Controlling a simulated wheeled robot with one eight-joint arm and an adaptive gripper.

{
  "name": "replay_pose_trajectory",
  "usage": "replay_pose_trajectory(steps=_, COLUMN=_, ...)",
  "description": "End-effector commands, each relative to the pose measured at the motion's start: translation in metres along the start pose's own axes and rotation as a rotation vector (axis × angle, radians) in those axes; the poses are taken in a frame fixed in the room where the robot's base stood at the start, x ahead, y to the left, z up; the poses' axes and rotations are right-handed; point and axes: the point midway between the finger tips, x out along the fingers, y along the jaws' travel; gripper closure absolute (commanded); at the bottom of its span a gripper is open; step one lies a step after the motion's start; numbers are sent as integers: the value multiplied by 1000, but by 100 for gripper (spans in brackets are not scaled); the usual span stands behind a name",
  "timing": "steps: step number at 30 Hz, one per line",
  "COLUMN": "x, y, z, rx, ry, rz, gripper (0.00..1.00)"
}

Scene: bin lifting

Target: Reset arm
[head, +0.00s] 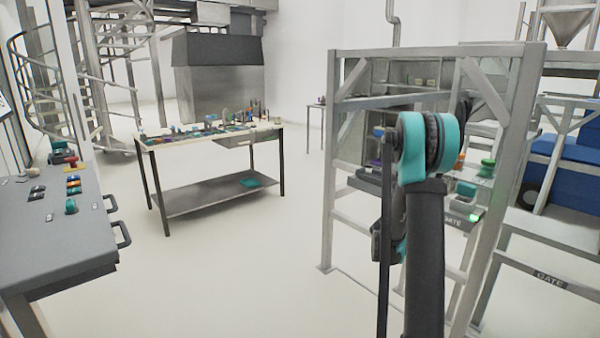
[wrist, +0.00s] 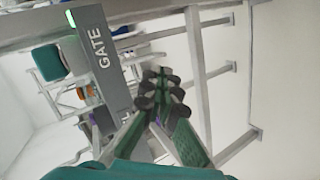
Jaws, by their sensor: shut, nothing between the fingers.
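My gripper (wrist: 162,90) shows in the wrist view with its dark fingertips together and nothing between them. Its green fingers point toward a grey metal frame with a panel marked GATE (wrist: 100,52), which lies up and left of the fingertips. I cannot tell the distance to the panel, and I see no contact. In the head view my dark and teal arm stands bent in the right half, in front of the frame (head: 331,150). My gripper cannot be made out there, hidden behind the arm.
The GATE panel (head: 453,222) has a green light at its right end. A workbench (head: 205,141) with small items stands at centre left. A grey control console (head: 50,225) with buttons is at the left edge. Floor between console and frame is clear.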

Motion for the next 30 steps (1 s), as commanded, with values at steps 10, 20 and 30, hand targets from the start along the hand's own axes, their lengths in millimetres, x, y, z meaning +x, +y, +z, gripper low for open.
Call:
replay_pose_trajectory(steps=10, x=-114, y=-15, z=51, rx=129, ry=-29, rz=-276, gripper=100)
replay_pose_trajectory(steps=20, x=-220, y=-52, z=119, rx=228, ry=-65, rz=-549, gripper=100)
replay_pose_trajectory(steps=30, x=-319, y=-104, z=196, rx=301, ry=-103, rz=-825, gripper=100)
